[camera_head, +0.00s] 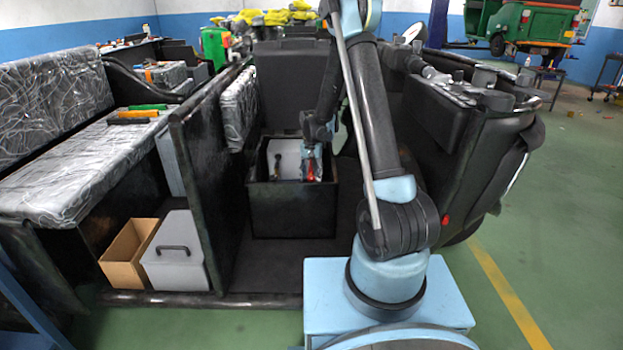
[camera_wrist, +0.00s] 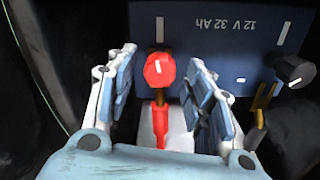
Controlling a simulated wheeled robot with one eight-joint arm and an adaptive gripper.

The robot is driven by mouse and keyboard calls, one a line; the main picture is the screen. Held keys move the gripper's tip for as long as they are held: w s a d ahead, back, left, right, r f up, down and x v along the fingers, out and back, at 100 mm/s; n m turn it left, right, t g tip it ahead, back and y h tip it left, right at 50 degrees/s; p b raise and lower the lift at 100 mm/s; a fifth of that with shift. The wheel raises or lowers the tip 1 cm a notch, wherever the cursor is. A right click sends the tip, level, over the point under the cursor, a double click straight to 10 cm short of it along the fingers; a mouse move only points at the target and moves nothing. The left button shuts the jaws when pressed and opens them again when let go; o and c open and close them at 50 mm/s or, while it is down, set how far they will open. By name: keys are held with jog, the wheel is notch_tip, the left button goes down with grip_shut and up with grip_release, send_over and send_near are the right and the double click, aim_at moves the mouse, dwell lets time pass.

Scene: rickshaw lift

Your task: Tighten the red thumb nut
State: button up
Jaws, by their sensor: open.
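The red thumb nut (camera_wrist: 159,70) is a round red knob with a white mark. In the wrist view it sits on a terminal at the near edge of the dark blue battery (camera_wrist: 225,35), marked "12 V 32 Ah". A red lead (camera_wrist: 161,126) runs from below the nut toward me. My gripper (camera_wrist: 167,75) is open, one finger on each side of the nut, with gaps visible. In the head view my gripper (camera_head: 312,150) reaches down into the black battery box (camera_head: 292,210), where red shows beside it.
A black knob (camera_wrist: 295,72) and a brass-coloured clip stand to the right in the wrist view. Box walls surround my gripper. A padded bench (camera_head: 85,145), a cardboard box (camera_head: 130,255) and a grey case (camera_head: 175,255) are at left.

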notch_tip(320, 180, up, 11)
dwell(0.5)
notch_tip(320, 180, up, 6)
jog(key=n, duration=0.7)
send_over(311, 176)
jog(key=f, duration=1.7)
jog(key=shift+s, duration=0.25)
jog(key=shift+r, duration=0.1)
jog(key=shift+c, duration=0.6)
jog(key=c, duration=1)
